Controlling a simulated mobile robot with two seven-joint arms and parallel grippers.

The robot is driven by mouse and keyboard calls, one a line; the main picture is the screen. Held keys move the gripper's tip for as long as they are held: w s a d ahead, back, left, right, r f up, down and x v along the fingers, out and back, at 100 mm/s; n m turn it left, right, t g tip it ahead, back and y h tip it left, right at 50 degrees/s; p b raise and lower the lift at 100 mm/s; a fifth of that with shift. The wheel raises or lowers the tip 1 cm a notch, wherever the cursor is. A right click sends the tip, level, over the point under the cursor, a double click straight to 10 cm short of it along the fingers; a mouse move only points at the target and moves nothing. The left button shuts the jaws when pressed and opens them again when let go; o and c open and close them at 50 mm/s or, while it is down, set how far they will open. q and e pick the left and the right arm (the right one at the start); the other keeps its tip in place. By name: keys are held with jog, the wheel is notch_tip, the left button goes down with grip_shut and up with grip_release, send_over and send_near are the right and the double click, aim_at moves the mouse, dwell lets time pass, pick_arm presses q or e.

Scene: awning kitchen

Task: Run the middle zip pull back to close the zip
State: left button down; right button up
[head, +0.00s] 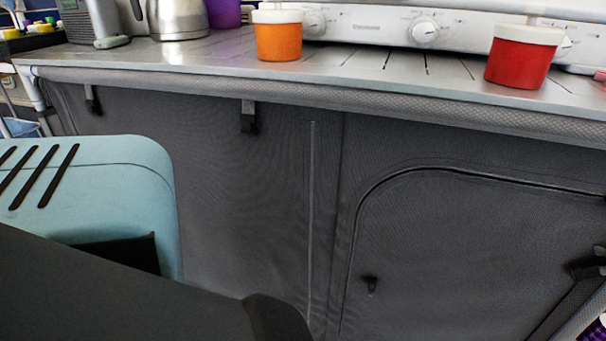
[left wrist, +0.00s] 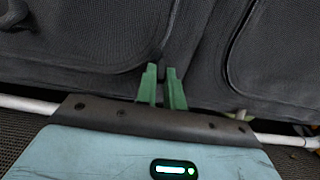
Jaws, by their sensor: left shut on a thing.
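The dark grey fabric front (head: 230,190) hangs below the counter. A thin vertical zip line (head: 312,200) runs down its middle, and its lower end goes behind my arm. My left gripper (left wrist: 162,72) shows in the left wrist view. Its green fingers are close together, low on the fabric at the seam between two panels. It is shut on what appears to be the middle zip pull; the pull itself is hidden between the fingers. In the head view my left arm hides the gripper. My right gripper is in neither view.
An arched zip line (head: 430,171) borders the right panel, with a small dark tab (head: 371,284) inside it. Black straps (head: 248,118) hang under the counter edge. An orange pot (head: 278,40) and a red pot (head: 521,60) stand on the slatted counter (head: 370,68). A pale bar (left wrist: 28,104) runs low.

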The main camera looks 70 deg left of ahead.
pick_arm(q)
jog(key=c, duration=1.5)
grip_release()
jog(key=p+v, duration=0.1)
jog(key=v, duration=0.7)
jog(key=shift+p, duration=0.3)
